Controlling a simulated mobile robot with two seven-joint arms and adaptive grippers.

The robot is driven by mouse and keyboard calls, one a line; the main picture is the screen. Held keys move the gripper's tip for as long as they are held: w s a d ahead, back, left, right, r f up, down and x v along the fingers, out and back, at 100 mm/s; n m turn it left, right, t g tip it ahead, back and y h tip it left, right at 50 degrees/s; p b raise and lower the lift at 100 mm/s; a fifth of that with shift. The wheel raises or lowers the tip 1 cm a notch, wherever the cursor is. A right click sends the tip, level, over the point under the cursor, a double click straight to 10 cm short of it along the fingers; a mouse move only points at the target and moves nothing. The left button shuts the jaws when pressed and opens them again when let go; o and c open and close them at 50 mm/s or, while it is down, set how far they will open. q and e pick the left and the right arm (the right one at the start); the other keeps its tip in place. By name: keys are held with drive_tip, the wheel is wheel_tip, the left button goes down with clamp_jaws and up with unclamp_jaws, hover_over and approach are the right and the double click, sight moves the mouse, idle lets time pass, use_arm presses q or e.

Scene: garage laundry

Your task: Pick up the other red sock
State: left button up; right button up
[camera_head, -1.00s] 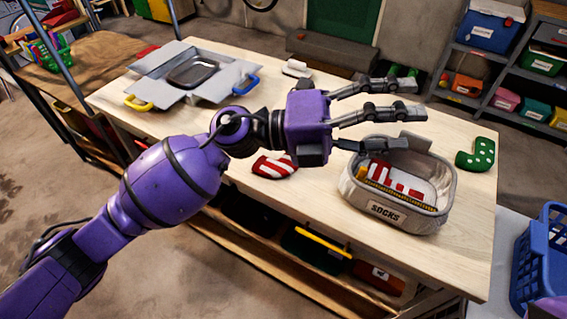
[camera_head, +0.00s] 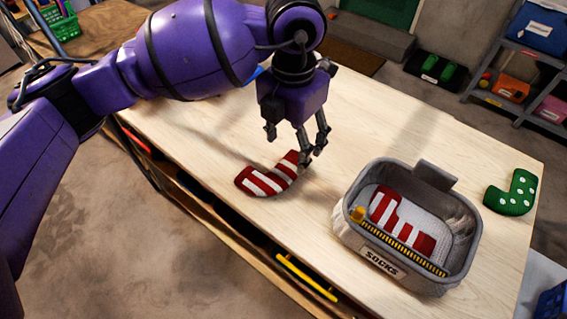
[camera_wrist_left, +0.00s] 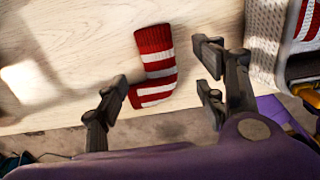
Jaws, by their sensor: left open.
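A red sock with white stripes (camera_head: 266,178) lies flat on the wooden table, near its front edge. It also shows in the left wrist view (camera_wrist_left: 154,66), between the open fingers. My left gripper (camera_head: 298,150) is open and points down just above the sock's upper right end. In the left wrist view, the gripper (camera_wrist_left: 160,92) has fingers on both sides of the sock, with nothing held. Another red and white striped sock (camera_head: 385,212) lies inside the grey basket labelled SOCKS (camera_head: 345,232). My right gripper is in neither view.
A green sock with white dots (camera_head: 511,193) lies on the table right of the basket. The wooden table (camera_head: 395,110) is bare behind the basket. Shelves with bins (camera_head: 513,75) stand at the back right.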

sight(287, 168)
use_arm(q)
drive_tip(key=f, duration=0.3)
drive_tip(key=shift+s+a+f, duration=0.1)
drive_tip(key=shift+s+a, duration=0.2)
wheel_tip(287, 168, down, 4)
drive_tip(key=shift+w+a+f, duration=0.1)
drive_tip(key=shift+w+f, duration=0.05)
drive_tip(key=shift+f, duration=0.05)
drive_tip(key=c, duration=1.2)
drive_tip(key=shift+r, duration=0.15)
